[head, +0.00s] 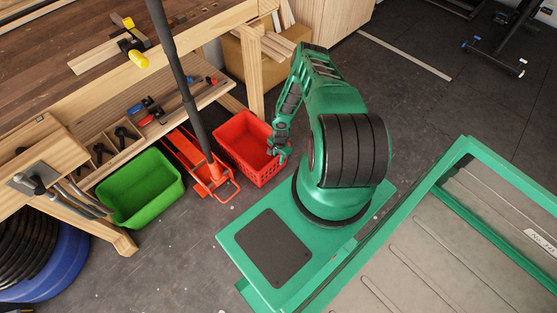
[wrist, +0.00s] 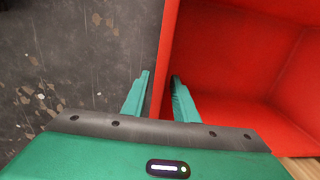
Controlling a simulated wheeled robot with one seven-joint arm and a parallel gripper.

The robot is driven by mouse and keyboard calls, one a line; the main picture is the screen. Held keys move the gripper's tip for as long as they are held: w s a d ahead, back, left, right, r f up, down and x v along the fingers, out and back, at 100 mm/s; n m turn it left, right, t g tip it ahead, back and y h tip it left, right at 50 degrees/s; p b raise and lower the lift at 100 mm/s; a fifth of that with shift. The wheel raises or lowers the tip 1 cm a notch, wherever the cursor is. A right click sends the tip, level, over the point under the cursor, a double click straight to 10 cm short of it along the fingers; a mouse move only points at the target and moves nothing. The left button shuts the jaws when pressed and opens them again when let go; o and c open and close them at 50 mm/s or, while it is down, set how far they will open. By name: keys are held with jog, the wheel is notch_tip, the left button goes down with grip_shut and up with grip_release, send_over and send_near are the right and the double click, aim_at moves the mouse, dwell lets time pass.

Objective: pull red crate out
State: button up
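The red crate (head: 238,137) stands on the floor beside the workbench, empty as far as I can see. In the wrist view the red crate (wrist: 235,60) fills the right side. My gripper (head: 277,150) is at the crate's right-hand wall in the head view. In the wrist view the fingers of my gripper (wrist: 161,76) straddle that wall, one outside over the floor and one inside. They are spread, with a strip of floor showing between the outer finger and the wall. Whether the inner finger touches the wall is unclear.
A red floor jack (head: 205,172) with a black upright handle sits just left of the crate. A green crate (head: 140,188) is further left. The workbench leg (head: 247,75) and a cardboard box (head: 236,60) are behind. Open floor (head: 420,90) lies to the right.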

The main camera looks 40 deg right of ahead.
jog(key=r, duration=1)
jog(key=shift+s+r, duration=0.15)
jog(key=shift+s, duration=0.05)
jog(key=w+d+r+n+h, duration=0.1)
jog(key=w+d+r+n, duration=0.15)
jog(key=r, duration=0.85)
jog(key=w+d+r+n, duration=0.1)
jog(key=w+d+r, duration=0.15)
jog(key=r, duration=0.85)
notch_tip(320, 180, up, 20)
jog(key=s+n+g, duration=0.1)
jog(key=s+n, duration=0.1)
jog(key=s+a+r+n, duration=0.1)
jog(key=s+a+r, duration=0.1)
jog(key=s+r, duration=0.35)
jog(key=s+a+r+n, duration=0.1)
jog(key=s+a+r, duration=0.15)
jog(key=r, duration=0.55)
jog(key=s+a+r+n, duration=0.1)
jog(key=s+a+r, duration=0.1)
jog(key=s+r, duration=0.35)
jog(key=s+a+r+n, duration=0.1)
jog(key=s+a+r, duration=0.3)
jog(key=s, duration=0.3)
jog(key=s+a+r+n+y, duration=0.1)
jog(key=s+a+r, duration=0.4)
jog(key=s, duration=0.3)
jog(key=shift+s+a+t, duration=0.15)
jog(key=shift+a+t, duration=0.15)
jog(key=shift+a, duration=0.05)
